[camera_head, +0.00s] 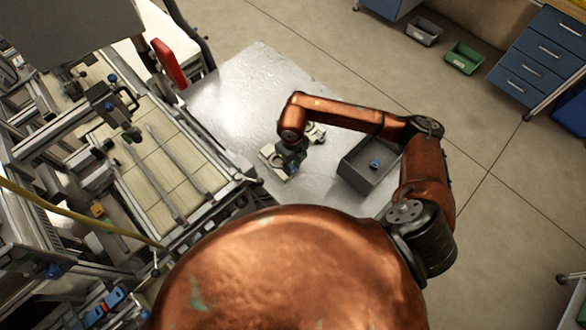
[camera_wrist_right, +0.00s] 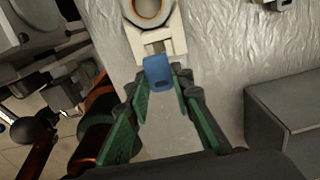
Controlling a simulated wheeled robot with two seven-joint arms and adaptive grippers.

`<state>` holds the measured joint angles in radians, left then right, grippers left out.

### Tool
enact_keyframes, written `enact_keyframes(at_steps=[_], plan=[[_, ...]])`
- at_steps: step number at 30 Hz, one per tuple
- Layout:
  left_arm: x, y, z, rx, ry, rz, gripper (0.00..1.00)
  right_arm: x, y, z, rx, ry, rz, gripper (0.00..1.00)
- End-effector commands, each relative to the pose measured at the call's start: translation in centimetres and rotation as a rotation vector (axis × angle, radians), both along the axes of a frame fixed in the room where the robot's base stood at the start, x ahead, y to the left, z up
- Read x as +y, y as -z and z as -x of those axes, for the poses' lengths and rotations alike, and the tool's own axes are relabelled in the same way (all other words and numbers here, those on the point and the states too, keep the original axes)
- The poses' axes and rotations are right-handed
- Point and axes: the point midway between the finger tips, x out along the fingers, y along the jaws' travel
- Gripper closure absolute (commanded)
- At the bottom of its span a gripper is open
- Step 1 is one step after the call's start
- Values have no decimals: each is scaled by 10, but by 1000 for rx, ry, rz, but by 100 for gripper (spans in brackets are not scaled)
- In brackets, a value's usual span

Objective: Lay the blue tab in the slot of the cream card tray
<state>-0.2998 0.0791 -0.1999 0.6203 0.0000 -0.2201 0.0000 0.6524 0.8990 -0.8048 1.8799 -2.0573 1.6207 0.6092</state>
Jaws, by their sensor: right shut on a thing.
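The cream card tray (camera_head: 268,157) lies on the metal table. In the right wrist view the tray (camera_wrist_right: 175,37) is just ahead of my fingertips, with a round pale ring (camera_wrist_right: 148,8) on its far part and a recess at its near end. My right gripper (camera_head: 292,164) is shut on the blue tab (camera_wrist_right: 158,72), and the green fingers show on either side of it. The tab's far edge is at the near end of the tray in the picture; whether it touches cannot be told. My left gripper is in neither view.
A grey open bin (camera_head: 357,181) stands to the right on the table, with another blue piece (camera_head: 374,164) inside. A second pale item (camera_head: 317,133) lies behind my right wrist. A conveyor frame (camera_head: 165,165) borders the table at left. The table's far part is clear.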

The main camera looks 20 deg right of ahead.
Motion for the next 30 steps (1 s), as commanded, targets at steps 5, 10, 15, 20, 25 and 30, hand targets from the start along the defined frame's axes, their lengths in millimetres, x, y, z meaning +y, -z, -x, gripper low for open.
enact_keyframes(at_steps=[5, 10, 15, 20, 25, 30], plan=[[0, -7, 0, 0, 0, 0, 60, -4, 22, -2, 5, 2, 1, 88], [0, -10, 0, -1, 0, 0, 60, -4, 36, -4, 0, 0, 1, 88], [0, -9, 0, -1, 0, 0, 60, -4, 37, -4, 0, 0, 1, 88], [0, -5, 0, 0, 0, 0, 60, -4, 42, -3, 0, 0, 1, 88], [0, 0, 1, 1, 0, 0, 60, -4, 47, -3, 1, 0, 1, 88], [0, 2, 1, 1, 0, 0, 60, -4, 49, -3, 1, 0, 1, 88]])
